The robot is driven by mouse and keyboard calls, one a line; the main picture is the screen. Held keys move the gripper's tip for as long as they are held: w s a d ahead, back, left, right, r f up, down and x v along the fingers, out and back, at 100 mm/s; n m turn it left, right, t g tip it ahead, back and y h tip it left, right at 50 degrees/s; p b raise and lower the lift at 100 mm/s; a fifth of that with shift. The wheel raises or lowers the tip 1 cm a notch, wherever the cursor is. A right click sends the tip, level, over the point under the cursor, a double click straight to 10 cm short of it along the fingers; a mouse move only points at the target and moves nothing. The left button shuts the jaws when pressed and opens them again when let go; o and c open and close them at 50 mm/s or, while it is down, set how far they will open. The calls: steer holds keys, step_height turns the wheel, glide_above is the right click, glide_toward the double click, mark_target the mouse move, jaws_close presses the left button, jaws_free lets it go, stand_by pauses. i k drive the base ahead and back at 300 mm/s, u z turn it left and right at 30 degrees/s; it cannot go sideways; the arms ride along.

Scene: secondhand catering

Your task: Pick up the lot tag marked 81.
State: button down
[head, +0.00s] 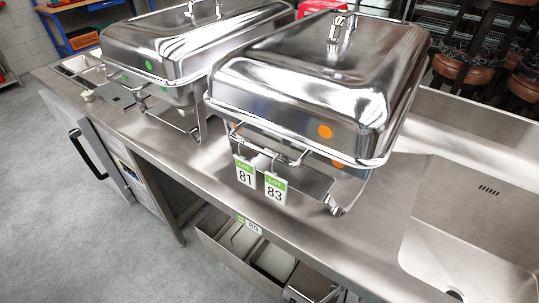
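The lot tag marked 81 (245,173) is a white card with a green "LOT" band. It hangs by a wire loop from the front rail of the nearer chafing dish (300,85), facing me. A similar lot tag marked 83 (275,189) hangs just to its right, a narrow gap apart. Both tags hang near the front edge of the steel counter (385,235). My gripper does not show in the head view.
A second chafing dish (180,45) with green stickers stands left of the nearer one. A sink basin (475,215) is at the right. Below the counter is an open drawer (225,250) with a tag marked 80 (252,227). Grey floor (75,230) is clear at the left.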

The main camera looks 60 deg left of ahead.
mark_target(246, 171)
steer(key=z, duration=0.15)
steer(key=i, duration=0.1)
steer(key=u, duration=2.85)
steer(key=k, duration=0.9)
steer(key=u, duration=0.15)
steer(key=i, duration=0.9)
steer(key=z, duration=0.1)
